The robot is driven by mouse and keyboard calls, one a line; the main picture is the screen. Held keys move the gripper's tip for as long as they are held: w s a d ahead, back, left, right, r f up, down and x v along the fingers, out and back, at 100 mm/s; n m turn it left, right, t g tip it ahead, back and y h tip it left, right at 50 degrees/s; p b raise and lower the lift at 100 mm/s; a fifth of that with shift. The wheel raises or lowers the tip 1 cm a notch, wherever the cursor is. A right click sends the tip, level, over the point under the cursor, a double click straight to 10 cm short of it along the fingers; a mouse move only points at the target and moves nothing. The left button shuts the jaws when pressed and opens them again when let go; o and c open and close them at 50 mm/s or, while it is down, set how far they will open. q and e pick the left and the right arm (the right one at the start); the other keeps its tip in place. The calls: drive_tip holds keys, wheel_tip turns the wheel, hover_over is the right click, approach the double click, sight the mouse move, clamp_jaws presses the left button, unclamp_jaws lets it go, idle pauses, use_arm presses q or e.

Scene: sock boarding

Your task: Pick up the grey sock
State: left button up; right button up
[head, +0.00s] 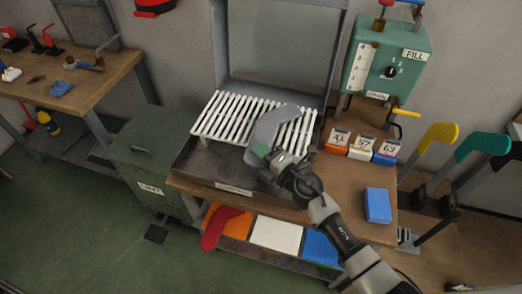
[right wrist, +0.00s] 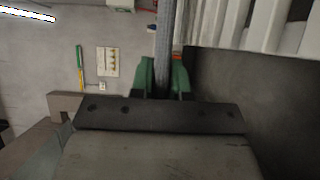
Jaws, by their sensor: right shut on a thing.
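The grey sock (head: 268,125) is in my right gripper, raised in front of the white slatted rack. My right gripper (head: 260,149) has green fingertips and is shut on one end of the sock. In the right wrist view the sock (right wrist: 166,35) shows as a grey strip between the green fingers (right wrist: 164,78). Its other end curves up and to the right over the slats in the head view. I cannot tell whether it touches them. My left gripper is not in view.
The white slatted rack (head: 228,118) stands over a dark tray on the wooden bench (head: 345,190). A blue block (head: 377,205) and several numbered boxes (head: 362,147) are to the right. A red sock-shaped piece (head: 217,228) hangs by the lower shelf. Coloured forms (head: 438,137) stand at far right.

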drive_tip(key=r+p, duration=0.1)
drive_tip(key=d+r+p, duration=0.1)
drive_tip(key=r, duration=0.1)
drive_tip(key=shift+s+r, duration=0.15)
drive_tip(key=shift+s, duration=0.05)
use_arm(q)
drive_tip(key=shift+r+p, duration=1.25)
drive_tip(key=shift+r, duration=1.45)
use_arm(e)
drive_tip(key=s+d+r, duration=0.5)
drive_tip(key=d+r, duration=0.1)
drive_tip(key=d, duration=0.3)
drive_tip(key=shift+s, duration=0.25)
drive_tip(key=w+a+f+b, duration=0.1)
drive_tip(key=w+a+f, duration=0.1)
drive_tip(key=a, duration=0.1)
drive_tip(key=w+a+f+b, duration=0.1)
drive_tip(key=w+a+f, duration=0.1)
drive_tip(key=a, duration=0.1)
drive_tip(key=w+a+f+b, duration=0.2)
drive_tip(key=a+f, duration=0.1)
drive_tip(key=a, duration=0.1)
drive_tip(key=shift+f, duration=0.1)
wheel_tip(320, 180, down, 3)
drive_tip(key=shift+r+b, duration=0.2)
drive_tip(key=shift+b, duration=0.7)
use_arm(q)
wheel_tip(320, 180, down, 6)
use_arm(e)
drive_tip(key=shift+f, duration=0.45)
